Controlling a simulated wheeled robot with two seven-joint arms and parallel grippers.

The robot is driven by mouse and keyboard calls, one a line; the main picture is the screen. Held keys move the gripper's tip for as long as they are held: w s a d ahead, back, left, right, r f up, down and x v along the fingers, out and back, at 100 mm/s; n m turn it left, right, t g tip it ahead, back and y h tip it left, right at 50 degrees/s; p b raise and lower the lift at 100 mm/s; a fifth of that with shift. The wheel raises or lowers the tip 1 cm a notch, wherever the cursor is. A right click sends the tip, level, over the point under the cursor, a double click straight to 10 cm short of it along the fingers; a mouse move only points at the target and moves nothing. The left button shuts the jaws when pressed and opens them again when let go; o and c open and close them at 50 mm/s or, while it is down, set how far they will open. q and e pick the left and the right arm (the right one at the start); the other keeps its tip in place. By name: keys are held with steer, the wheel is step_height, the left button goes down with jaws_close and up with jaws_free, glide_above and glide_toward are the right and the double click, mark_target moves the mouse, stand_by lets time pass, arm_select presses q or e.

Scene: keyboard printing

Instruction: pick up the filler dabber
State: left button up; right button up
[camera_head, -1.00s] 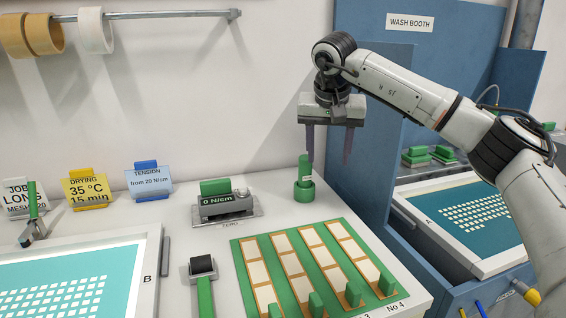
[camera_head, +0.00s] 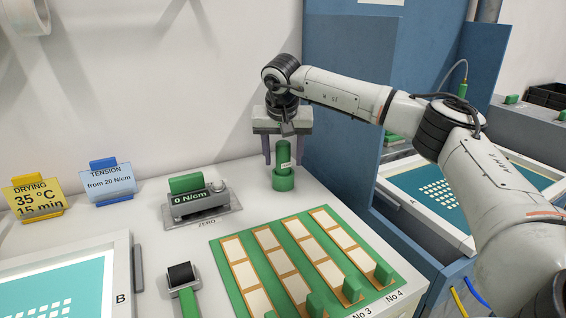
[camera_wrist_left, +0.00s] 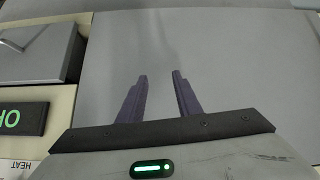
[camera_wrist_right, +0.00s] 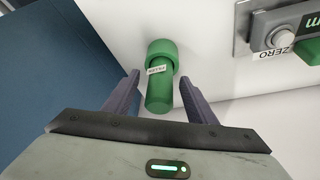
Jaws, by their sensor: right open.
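The filler dabber (camera_head: 284,153) is a green cylinder with a small white label, standing upright in a round green holder (camera_head: 283,181) on the white bench. My right gripper (camera_head: 283,161) is open, pointing down, with its two fingers on either side of the dabber's upper part. In the right wrist view the dabber (camera_wrist_right: 159,92) stands between the open fingers (camera_wrist_right: 160,80), with room at each side. My left gripper (camera_wrist_left: 160,76) is open and empty over a grey surface in the left wrist view; it is not in the head view.
A tension gauge (camera_head: 198,199) reading 0 N/cm stands left of the holder. A green rack (camera_head: 222,262) with several strips lies in front. A blue booth wall (camera_head: 340,110) rises close on the right. A teal screen (camera_head: 60,285) lies at the left.

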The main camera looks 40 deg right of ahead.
steer(key=shift+w+d+f, duration=0.1)
steer(key=shift+w+f, duration=0.05)
steer(key=shift+f, duration=0.25)
steer(key=c, duration=1.1)
steer(key=shift+r, duration=0.25)
steer(key=shift+c, duration=0.2)
arm_select(q)
steer(key=shift+w+a+r+p, duration=0.15)
steer(key=shift+r+p, duration=0.1)
steer(key=shift+p, duration=0.2)
arm_select(e)
step_height(320, 180, up, 10)
steer(key=shift+f, duration=0.25)
